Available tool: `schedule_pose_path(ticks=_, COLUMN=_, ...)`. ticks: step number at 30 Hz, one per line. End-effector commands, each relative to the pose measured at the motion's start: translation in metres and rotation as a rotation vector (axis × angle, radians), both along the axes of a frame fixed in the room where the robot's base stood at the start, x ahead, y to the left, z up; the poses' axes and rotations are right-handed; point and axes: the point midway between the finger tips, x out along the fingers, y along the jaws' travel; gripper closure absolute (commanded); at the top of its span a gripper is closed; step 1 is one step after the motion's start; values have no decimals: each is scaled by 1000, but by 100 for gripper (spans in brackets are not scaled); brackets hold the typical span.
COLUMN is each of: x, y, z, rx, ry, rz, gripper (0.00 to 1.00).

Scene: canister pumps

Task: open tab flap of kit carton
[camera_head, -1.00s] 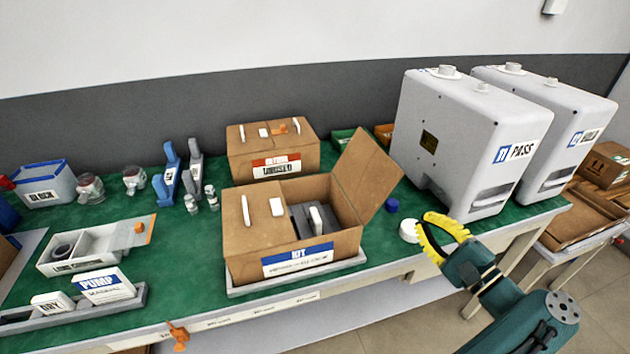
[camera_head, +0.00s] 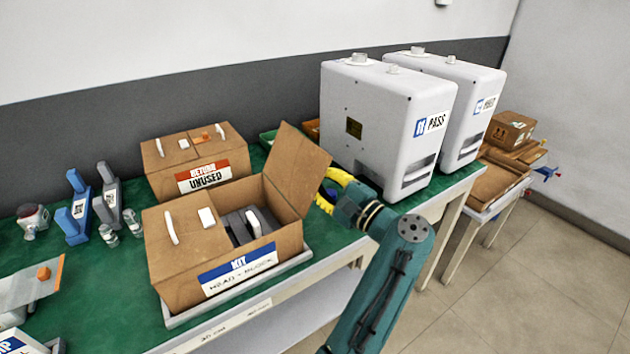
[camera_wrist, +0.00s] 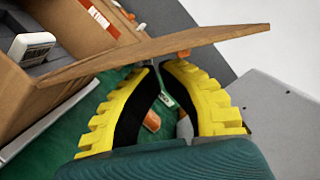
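Grey contents (camera_head: 245,224) show in the opening. In the wrist view the flap (camera_wrist: 150,50) crosses as a slanted board. My gripper (camera_wrist: 157,66) has yellow ribbed fingers with the tips close together, just by the flap's edge; contact is unclear. Nothing is held. In the head view my gripper (camera_head: 328,190) is right of the flap, outside the carton.
A second carton labelled UNUSED (camera_head: 165,180) stands behind. Two large white machines (camera_head: 380,120) stand close on the right. Blue and grey pump parts (camera_head: 76,212) are on the left. The table's front edge lies below the kit carton.

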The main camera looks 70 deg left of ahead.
Motion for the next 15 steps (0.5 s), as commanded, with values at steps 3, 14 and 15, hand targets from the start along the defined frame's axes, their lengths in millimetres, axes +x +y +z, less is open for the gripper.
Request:
schedule_pose_path(ticks=3, x=-4, y=-1, z=1, rx=0, ry=0, rz=0, gripper=100)
schedule_pose_path(ticks=14, x=-6, y=-1, z=8, rx=4, ry=-30, rz=0, gripper=100)
schedule_pose_path(ticks=15, x=-8, y=-1, z=12, rx=8, ry=-59, rz=0, gripper=100)
